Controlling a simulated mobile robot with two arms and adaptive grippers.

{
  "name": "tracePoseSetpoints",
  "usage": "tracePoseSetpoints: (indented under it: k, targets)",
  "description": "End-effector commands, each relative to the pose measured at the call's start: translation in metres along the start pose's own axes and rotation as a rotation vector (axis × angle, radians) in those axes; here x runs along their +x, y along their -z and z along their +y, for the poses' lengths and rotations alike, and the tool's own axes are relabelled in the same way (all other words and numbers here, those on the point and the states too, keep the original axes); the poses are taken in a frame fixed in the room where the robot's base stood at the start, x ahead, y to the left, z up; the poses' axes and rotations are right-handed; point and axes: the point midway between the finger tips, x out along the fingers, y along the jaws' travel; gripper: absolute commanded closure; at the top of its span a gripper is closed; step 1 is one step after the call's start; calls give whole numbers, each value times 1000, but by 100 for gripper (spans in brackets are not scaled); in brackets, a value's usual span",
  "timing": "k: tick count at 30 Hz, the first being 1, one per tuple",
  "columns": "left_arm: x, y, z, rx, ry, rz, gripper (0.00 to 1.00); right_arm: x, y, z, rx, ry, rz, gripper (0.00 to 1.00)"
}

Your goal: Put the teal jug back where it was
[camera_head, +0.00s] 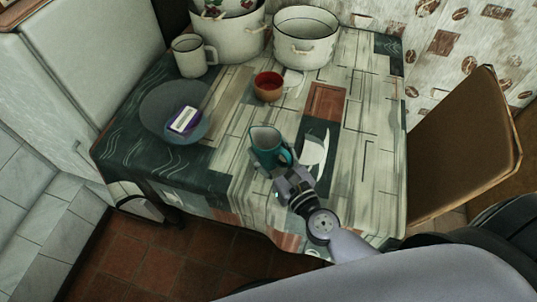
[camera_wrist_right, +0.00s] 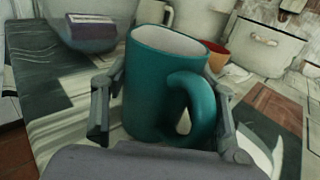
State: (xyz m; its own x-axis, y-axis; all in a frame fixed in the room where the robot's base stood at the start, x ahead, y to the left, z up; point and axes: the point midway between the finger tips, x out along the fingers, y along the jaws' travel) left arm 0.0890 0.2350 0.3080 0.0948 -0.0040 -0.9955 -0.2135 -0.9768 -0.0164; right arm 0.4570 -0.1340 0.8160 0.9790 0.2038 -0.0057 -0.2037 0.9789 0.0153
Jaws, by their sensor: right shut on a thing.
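The teal jug (camera_head: 266,146) is near the front middle of the table (camera_head: 352,130), upright or nearly so, with its handle toward the right. My right gripper (camera_head: 284,172) is shut on the jug from the front. In the right wrist view the jug (camera_wrist_right: 165,85) fills the middle, between the two fingers of my right gripper (camera_wrist_right: 165,115), one on each side. Its handle faces the camera on the right. I cannot tell whether the jug's base touches the tablecloth. My left gripper is not in view.
A red cup (camera_head: 268,88) stands behind the jug. A dark plate (camera_head: 160,128) with a purple-and-white box (camera_head: 185,120) is to the left. A white mug (camera_head: 189,58) and two white pots, one (camera_head: 305,47) at the back, stand behind. A chair (camera_head: 465,145) is at right.

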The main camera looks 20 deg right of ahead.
Motion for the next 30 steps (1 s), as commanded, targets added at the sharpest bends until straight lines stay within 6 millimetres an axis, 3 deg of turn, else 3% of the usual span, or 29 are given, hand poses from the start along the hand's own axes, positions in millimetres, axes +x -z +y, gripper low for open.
tracePoseSetpoints:
  k: [12,13,22,30]
  targets:
    - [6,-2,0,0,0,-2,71,0,6,0,1,0,-3,81]
    - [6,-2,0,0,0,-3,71,0,6,0,1,0,-1,45]
    - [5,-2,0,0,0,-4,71,0,5,0,1,0,-1,26]
    - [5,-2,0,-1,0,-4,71,0,5,0,1,0,-1,26]
